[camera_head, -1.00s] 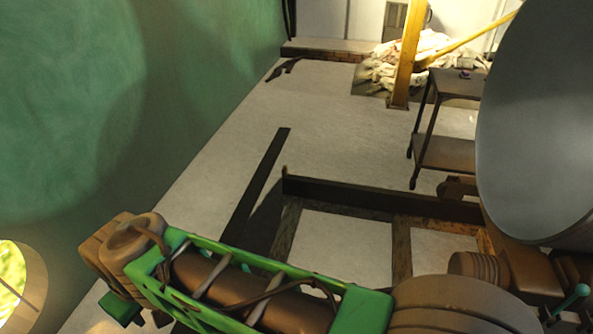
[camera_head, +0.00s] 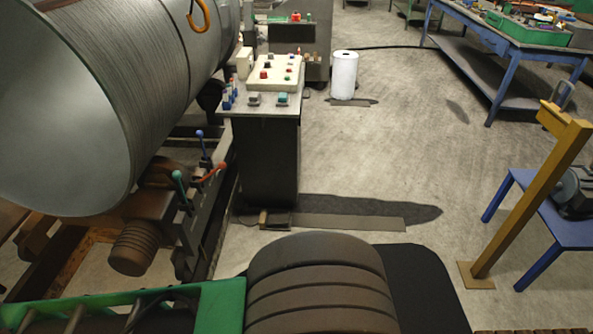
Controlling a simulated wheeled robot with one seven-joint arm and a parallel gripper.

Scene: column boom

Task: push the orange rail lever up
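The orange lever (camera_head: 213,171) is on the machine rail at left of centre, below the big grey drum. It slants up to the right, with an orange-red grip. A blue-tipped lever (camera_head: 201,143) stands just behind it and a green-tipped lever (camera_head: 181,186) stands to its left. My green and brown arm crosses the bottom left of the view. My gripper is not in view, so its state and its distance from the lever are hidden.
A control cabinet (camera_head: 268,150) with buttons stands right of the levers. The large drum (camera_head: 120,100) fills the upper left. A yellow post (camera_head: 530,190) and a blue stand (camera_head: 520,215) are at right, a blue workbench (camera_head: 500,45) behind. Open floor lies between.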

